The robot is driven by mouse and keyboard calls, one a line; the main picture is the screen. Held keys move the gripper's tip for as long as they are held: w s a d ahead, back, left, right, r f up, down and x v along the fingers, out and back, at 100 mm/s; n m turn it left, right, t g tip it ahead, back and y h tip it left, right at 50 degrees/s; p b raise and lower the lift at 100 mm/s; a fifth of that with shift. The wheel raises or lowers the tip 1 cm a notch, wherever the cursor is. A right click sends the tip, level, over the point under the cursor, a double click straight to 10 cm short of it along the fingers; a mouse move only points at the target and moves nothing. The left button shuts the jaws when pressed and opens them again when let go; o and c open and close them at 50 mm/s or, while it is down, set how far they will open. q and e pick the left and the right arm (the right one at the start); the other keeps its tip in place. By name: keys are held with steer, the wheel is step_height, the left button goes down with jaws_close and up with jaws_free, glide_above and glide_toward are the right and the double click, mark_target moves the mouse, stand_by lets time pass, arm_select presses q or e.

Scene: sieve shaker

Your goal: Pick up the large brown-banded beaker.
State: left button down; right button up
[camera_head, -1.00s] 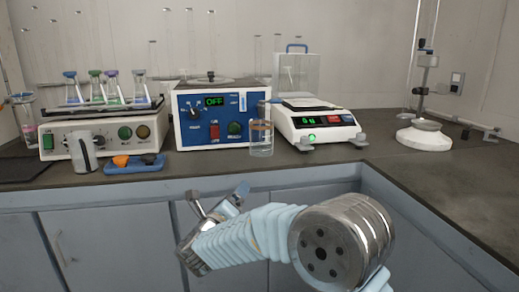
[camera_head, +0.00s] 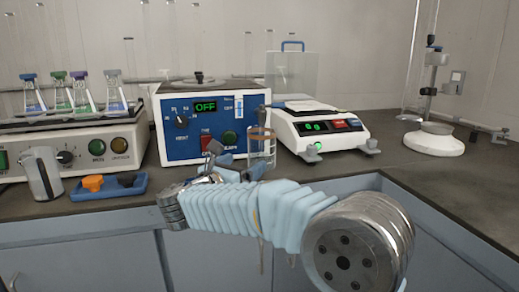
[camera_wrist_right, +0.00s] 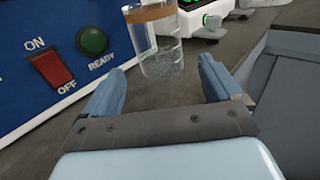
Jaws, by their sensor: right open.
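The large brown-banded beaker (camera_head: 262,146) is clear glass with a brown band near its rim. It stands upright on the bench in front of the gap between the blue control box and the white balance. In the right wrist view the beaker (camera_wrist_right: 160,52) is at the top centre, beyond the fingertips and roughly between their lines. My right gripper (camera_head: 236,162) is at the bench's front edge, just short of the beaker and partly hiding its lower part. In the right wrist view the gripper (camera_wrist_right: 158,78) is open and empty. My left gripper is not in view.
The blue control box (camera_head: 180,145) stands close left of the beaker; the white balance (camera_head: 322,130) is close right. A grey jug (camera_head: 42,173) and a blue tray (camera_head: 110,190) are further left. A stand (camera_head: 433,138) is at the right. Bench between balance and stand is mostly clear.

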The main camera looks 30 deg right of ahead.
mark_target(255, 154)
steer(key=x, duration=0.4)
steer(key=shift+w+d, duration=0.1)
steer(key=p+x, duration=0.2)
steer(key=x, duration=0.3)
steer(key=shift+w+d, duration=0.1)
steer(key=shift+w, duration=0.2)
steer(key=c, duration=0.9)
